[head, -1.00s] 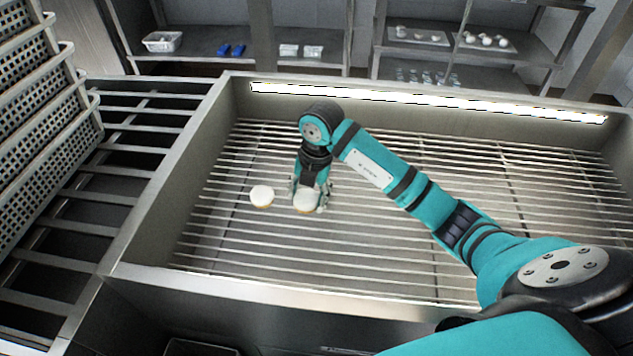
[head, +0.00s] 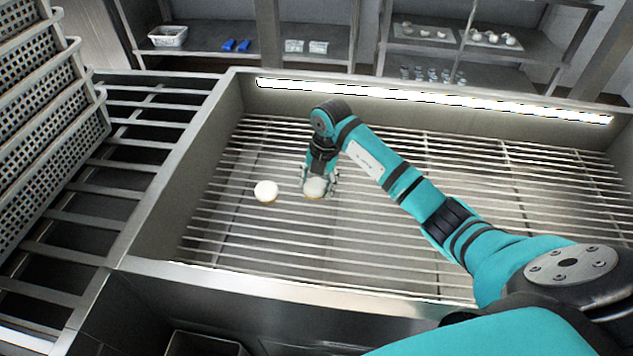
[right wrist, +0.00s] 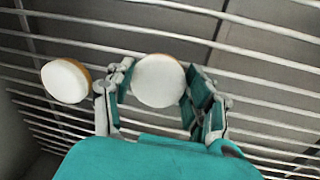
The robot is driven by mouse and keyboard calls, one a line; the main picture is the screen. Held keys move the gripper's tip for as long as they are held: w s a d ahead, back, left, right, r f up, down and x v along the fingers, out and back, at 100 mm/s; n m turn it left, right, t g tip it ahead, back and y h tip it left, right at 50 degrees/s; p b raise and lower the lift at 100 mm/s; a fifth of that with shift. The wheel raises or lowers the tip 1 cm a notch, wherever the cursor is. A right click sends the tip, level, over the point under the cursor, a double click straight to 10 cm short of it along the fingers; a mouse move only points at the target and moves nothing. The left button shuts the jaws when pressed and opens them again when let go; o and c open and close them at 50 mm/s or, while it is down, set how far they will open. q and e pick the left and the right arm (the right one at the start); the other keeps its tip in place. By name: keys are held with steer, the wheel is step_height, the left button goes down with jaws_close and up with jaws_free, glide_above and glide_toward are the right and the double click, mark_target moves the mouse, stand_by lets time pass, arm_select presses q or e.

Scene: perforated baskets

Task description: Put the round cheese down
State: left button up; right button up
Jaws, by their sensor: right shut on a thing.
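A round cheese (head: 315,187) with a white top is between the fingers of my right gripper (head: 319,188), which is shut on it. It also shows in the right wrist view (right wrist: 158,80), with a finger on each side. The cheese is low over the wire rack (head: 400,235) of the metal basin; I cannot tell whether it touches the bars. A second round cheese (head: 266,191), white on top with a tan side, rests on the rack just left of it. It shows at the left in the right wrist view (right wrist: 65,80). My left gripper is not in view.
The basin's metal rim (head: 290,284) encloses the rack. Perforated baskets (head: 50,110) are stacked at the far left beside a barred side rack (head: 150,150). Shelves with small items stand behind. The rack's front and right parts are clear of objects.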

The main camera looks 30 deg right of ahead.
mark_target(323, 184)
steer(key=o, duration=1.3)
steer(key=shift+f, duration=0.1)
steer(key=r, duration=0.4)
steer(key=s+r, duration=0.1)
steer(key=r, duration=0.3)
steer(key=d+r, duration=0.1)
steer(key=r, duration=0.3)
steer(key=shift+s+d+r, duration=0.1)
steer(key=shift+s, duration=0.05)
